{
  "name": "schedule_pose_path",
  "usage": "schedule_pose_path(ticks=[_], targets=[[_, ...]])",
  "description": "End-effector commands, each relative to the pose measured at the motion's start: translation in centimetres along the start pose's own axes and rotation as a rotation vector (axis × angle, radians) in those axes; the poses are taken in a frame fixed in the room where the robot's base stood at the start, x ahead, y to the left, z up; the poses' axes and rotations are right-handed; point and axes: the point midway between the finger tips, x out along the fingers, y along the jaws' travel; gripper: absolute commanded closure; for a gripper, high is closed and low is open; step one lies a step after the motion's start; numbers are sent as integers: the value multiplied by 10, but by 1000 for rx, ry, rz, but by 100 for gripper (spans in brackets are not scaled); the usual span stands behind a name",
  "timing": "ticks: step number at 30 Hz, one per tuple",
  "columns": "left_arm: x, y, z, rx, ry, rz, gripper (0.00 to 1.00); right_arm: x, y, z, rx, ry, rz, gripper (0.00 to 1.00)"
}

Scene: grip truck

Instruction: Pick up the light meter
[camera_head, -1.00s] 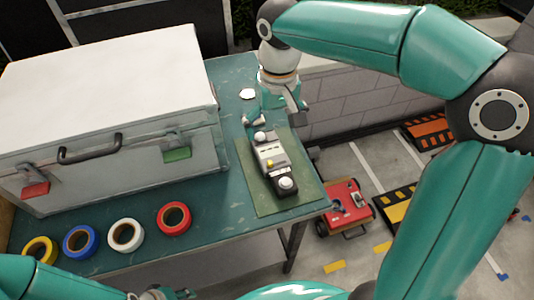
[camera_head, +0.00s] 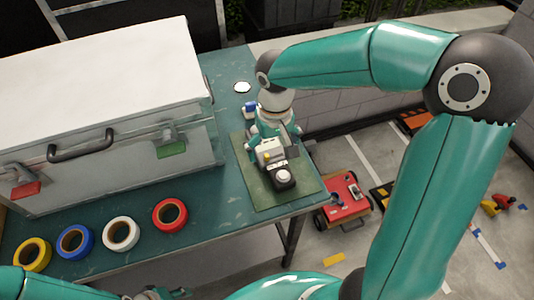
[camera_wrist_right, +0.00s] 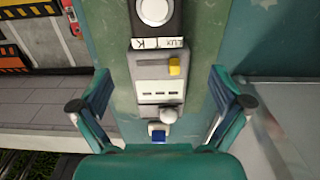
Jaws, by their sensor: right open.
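The light meter (camera_head: 282,176) lies on a green mat (camera_head: 258,197) at the right end of the table. It is a grey and black device with a white dome at its near end. In the right wrist view the meter (camera_wrist_right: 152,93) shows a yellow button and a round knob. My right gripper (camera_head: 272,138) is over the far part of the meter and partly hides it. In the wrist view its open fingers (camera_wrist_right: 160,103) stand on either side of the meter, apart from it. My left gripper (camera_head: 155,293) barely shows at the bottom edge; its jaws are unclear.
A large white-topped case (camera_head: 105,95) stands left of the mat. Yellow, blue, white and red tape rolls (camera_head: 169,215) lie along the front edge. A small blue and white item (camera_head: 249,107) and a white disc (camera_head: 242,87) lie beyond the meter. A red cart (camera_head: 345,205) is on the floor.

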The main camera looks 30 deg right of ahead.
Motion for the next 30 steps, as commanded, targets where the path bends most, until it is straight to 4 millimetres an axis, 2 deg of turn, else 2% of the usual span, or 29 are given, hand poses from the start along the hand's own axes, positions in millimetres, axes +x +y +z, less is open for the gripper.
schedule_pose_path(ticks=[6, 9, 17, 20, 30], targets=[[-3, 1, 0, 0, 0, 0, 60, 32, 2, 3, 1, -6, 1, 0], [-3, 1, 0, 0, 0, 0, 60, 41, 2, 3, 0, -4, 1, 0], [-3, 1, 0, 0, 0, 0, 60, 44, 2, 2, 1, -1, -1, 0], [-3, 1, 0, 0, 0, 0, 60, 44, 2, 2, 1, -1, -1, 13], [-3, 1, 0, 0, 0, 0, 60, 44, 2, 2, 0, -1, -1, 70]])
